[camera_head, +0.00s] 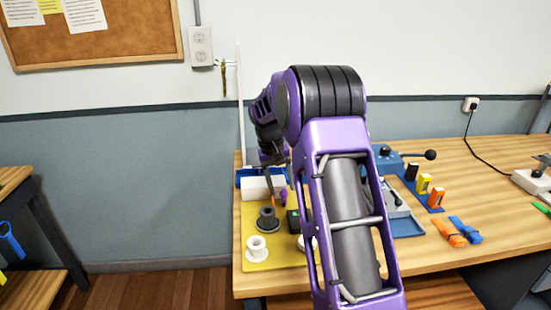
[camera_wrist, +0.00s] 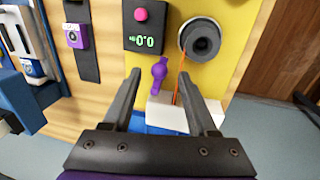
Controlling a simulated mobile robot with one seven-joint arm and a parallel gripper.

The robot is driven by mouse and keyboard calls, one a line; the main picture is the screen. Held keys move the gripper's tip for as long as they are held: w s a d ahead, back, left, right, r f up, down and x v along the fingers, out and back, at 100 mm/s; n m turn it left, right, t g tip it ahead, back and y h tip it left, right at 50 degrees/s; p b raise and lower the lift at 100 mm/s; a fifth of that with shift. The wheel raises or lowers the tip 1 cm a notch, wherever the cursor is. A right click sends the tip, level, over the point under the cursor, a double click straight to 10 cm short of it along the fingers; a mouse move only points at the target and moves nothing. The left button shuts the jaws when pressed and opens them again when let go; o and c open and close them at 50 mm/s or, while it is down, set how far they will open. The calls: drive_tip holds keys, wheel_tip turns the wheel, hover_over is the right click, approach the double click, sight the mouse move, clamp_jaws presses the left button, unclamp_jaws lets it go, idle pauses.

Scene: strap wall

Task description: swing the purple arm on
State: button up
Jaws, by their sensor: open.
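A small purple piece, likely the purple arm (camera_wrist: 158,72), is on the yellow panel (camera_wrist: 225,62) between a black display box (camera_wrist: 148,38) and a white block (camera_wrist: 190,110). It has a rounded knob-like middle and a narrow end. In the head view the purple piece (camera_head: 283,197) shows small beside my arm. My gripper (camera_wrist: 160,73) is open, its two dark fingers on either side of the purple piece in the picture. I cannot tell whether they touch it or how far above it they are. In the head view my arm hides most of the gripper.
A dark spool (camera_wrist: 201,41) and a thin orange stick (camera_wrist: 179,80) are close to the right finger. A white spool (camera_head: 257,248) stands on the yellow panel. A blue lever box (camera_head: 388,158) and orange and blue clips (camera_head: 458,232) are to the right. The table's right front is mostly clear.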

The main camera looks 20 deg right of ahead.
drive_tip(key=a+r+p, duration=0.1)
drive_tip(key=a+r, duration=0.2)
drive_tip(key=r, duration=1.2)
drive_tip(key=shift+w+r+p, duration=0.3)
drive_tip(key=shift+r+p, duration=0.05)
